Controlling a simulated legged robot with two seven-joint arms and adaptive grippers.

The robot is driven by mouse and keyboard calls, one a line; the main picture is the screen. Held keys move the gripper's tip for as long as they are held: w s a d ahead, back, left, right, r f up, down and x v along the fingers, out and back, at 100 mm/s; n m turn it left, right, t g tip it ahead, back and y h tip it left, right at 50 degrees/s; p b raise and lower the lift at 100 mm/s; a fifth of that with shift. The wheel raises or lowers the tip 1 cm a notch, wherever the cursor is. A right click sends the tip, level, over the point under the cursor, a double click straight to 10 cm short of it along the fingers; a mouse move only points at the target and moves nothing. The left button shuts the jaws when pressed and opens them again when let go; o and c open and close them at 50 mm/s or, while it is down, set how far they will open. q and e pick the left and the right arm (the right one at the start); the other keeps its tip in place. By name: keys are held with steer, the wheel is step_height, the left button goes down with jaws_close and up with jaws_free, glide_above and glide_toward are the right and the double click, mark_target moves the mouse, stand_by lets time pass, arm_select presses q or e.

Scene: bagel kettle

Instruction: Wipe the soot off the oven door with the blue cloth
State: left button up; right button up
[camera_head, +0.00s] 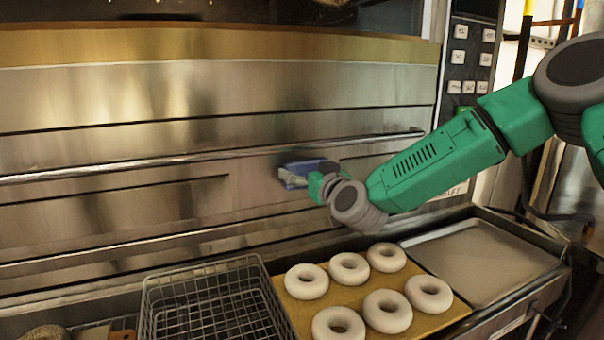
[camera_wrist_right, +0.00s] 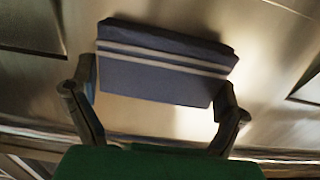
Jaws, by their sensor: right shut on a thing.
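The blue cloth (camera_head: 304,168) is a small folded pad against the steel oven door (camera_head: 120,222). In the right wrist view the cloth (camera_wrist_right: 165,65) is dark blue with pale stripes and sits between the two fingers. My right gripper (camera_head: 313,182) is shut on it, at the door just below the long handle bar. In the right wrist view the gripper (camera_wrist_right: 157,95) has one finger at each end of the cloth. The door behind the cloth shows brownish shading; I cannot tell soot from reflections. My left gripper is not in view.
A horizontal handle bar (camera_head: 200,157) runs across the door. Below stand a wire basket (camera_head: 210,300), a board (camera_head: 345,298) with several pale bagels and an empty metal tray (camera_head: 480,258). A button panel (camera_head: 470,60) is at the upper right.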

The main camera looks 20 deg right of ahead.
mark_target(273, 171)
steer(key=shift+d, duration=1.7)
steer(key=shift+w, duration=0.1)
steer(key=shift+s+a, duration=0.2)
steer(key=shift+a, duration=5.35)
steer(key=shift+s, duration=0.1)
steer(key=shift+s+d+p, duration=0.1)
steer(key=shift+s+p, duration=0.2)
steer(key=shift+s, duration=2.6)
steer(key=s, duration=0.3)
